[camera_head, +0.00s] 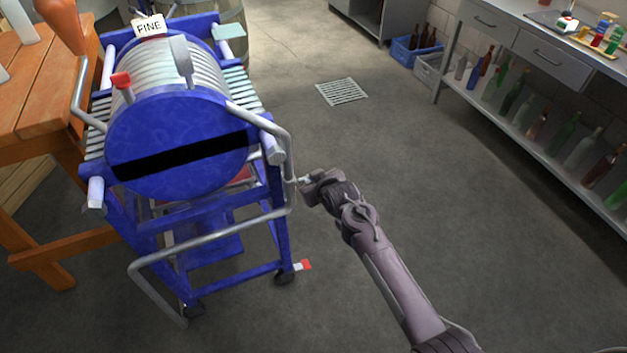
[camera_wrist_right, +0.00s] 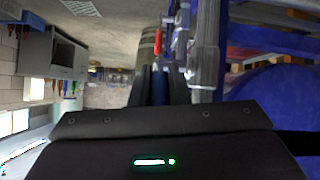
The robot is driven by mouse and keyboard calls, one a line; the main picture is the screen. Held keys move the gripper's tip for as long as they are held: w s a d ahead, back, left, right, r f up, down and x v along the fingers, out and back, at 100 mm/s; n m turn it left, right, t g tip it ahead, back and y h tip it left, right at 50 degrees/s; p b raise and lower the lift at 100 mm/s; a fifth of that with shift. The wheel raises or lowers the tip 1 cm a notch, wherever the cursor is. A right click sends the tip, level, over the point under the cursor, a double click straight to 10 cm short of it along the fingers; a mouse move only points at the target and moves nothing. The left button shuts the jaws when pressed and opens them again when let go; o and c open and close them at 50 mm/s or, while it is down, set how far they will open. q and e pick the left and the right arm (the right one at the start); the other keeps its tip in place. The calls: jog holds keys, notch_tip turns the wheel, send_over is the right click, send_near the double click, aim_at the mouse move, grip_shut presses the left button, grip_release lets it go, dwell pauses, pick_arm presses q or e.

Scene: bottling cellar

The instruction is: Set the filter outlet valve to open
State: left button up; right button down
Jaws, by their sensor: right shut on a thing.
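The blue plate filter (camera_head: 178,140) stands on a wheeled blue frame at the left in the head view, with a "FINE" card on top. A grey pipe (camera_head: 288,150) curves down its right side. My right gripper (camera_head: 308,184) is beside this pipe, shut on a small valve handle that it mostly hides. In the right wrist view, a red piece (camera_wrist_right: 157,42) shows just beyond the dark fingers (camera_wrist_right: 160,72), close to the pipework. I cannot tell the handle's angle clearly. A red-tipped lever (camera_head: 121,81) stands at the filter's upper left. My left gripper is not in view.
A red-and-white end (camera_head: 304,265) sticks out low at the frame's right. An orange wooden table (camera_head: 40,100) is at the left. A bench with bottles on its shelf (camera_head: 545,150) stands at the right. The floor between, with a drain grate (camera_head: 342,91), is clear.

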jog(key=c, duration=1.4)
grip_release()
jog(key=shift+v, duration=3.9)
